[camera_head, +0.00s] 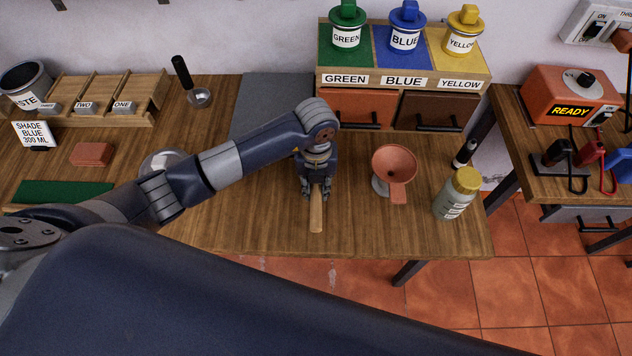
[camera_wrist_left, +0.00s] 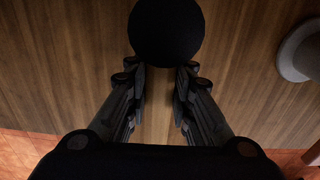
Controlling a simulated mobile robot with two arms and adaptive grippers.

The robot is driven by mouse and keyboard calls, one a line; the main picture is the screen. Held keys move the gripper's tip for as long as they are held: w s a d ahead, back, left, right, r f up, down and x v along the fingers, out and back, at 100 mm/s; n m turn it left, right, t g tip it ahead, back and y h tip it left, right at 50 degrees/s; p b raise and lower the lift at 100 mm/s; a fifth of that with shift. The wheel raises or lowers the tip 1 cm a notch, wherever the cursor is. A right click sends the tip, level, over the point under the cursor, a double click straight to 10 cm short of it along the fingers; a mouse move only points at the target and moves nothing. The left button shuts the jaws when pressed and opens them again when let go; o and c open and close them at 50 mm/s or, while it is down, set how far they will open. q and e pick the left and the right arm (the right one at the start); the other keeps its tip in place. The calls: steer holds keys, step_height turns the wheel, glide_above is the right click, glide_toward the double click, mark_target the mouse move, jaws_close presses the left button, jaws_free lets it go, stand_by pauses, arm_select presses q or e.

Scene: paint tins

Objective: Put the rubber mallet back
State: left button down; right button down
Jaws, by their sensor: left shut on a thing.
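The rubber mallet shows its wooden handle (camera_head: 316,212) in the head view, pointing toward the table's front edge. Its round black head (camera_wrist_left: 167,32) shows at the top of the left wrist view. My left gripper (camera_head: 315,193) points down over the middle of the wooden table and is shut on the handle. In the left wrist view the fingers (camera_wrist_left: 158,95) stand on both sides of the handle. In the head view the gripper and arm hide the mallet head. I cannot tell whether the mallet touches the table. My right gripper is not in view.
A red funnel (camera_head: 394,162) and a yellow-capped bottle (camera_head: 455,195) stand right of the gripper. A grey mat (camera_head: 270,95) lies at the back. The table's front edge is near.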

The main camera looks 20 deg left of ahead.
mark_target(318, 185)
arm_select(q)
steer(key=shift+f, duration=0.1)
steer(key=shift+f, duration=0.15)
steer(key=c, duration=1.4)
jaws_free()
steer(key=r+b, duration=0.2)
steer(key=r, duration=0.1)
steer(key=r+b, duration=0.1)
steer(key=r, duration=0.1)
steer(key=shift+d, duration=0.25)
step_height(318, 185, up, 6)
steer(key=shift+s+f, duration=0.1)
